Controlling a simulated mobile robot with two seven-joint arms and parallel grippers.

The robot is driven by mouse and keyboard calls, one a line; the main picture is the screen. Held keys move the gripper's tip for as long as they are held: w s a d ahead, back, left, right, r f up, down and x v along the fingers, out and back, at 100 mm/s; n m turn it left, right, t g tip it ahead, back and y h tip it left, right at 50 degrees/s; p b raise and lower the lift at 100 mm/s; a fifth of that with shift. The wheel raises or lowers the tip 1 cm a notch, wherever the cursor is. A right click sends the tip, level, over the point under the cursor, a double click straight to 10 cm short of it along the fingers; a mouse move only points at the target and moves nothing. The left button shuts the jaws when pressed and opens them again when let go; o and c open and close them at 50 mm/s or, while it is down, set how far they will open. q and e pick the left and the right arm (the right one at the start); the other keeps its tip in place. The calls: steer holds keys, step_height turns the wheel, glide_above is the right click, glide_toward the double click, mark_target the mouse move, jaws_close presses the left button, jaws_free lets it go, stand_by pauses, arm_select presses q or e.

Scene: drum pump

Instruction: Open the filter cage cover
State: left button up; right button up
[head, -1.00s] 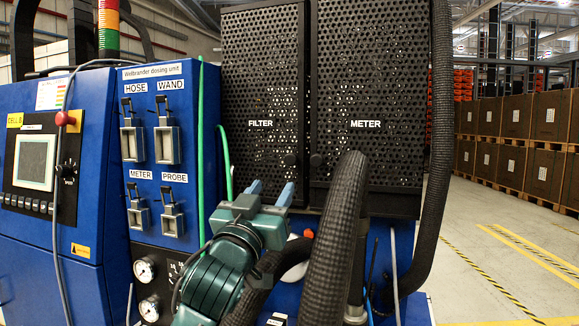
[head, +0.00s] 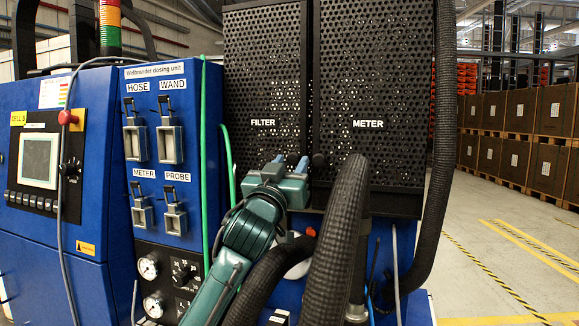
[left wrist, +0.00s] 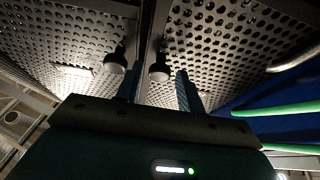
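The filter cage cover (head: 262,80) is a black perforated panel marked FILTER, closed flush beside the METER cover (head: 370,80). Its small round dark knob is at the lower right corner, mostly hidden by my left gripper in the head view. The knob shows in the left wrist view (left wrist: 160,70), which looks turned over, with the METER cover's knob (left wrist: 115,62) to its left. My left gripper (head: 291,163) is open at the knob. Its two blue fingers stand apart on either side of the knob, with gaps visible. My right gripper is not in view.
A thick black hose (head: 338,240) rises close to the right of my left arm. Another (head: 443,150) runs down the right side of the cage. Green hoses (head: 203,160) hang left of the cover. Blue panel with labelled holders (head: 168,145) stands left.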

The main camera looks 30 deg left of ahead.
arm_select(q)
jaws_close()
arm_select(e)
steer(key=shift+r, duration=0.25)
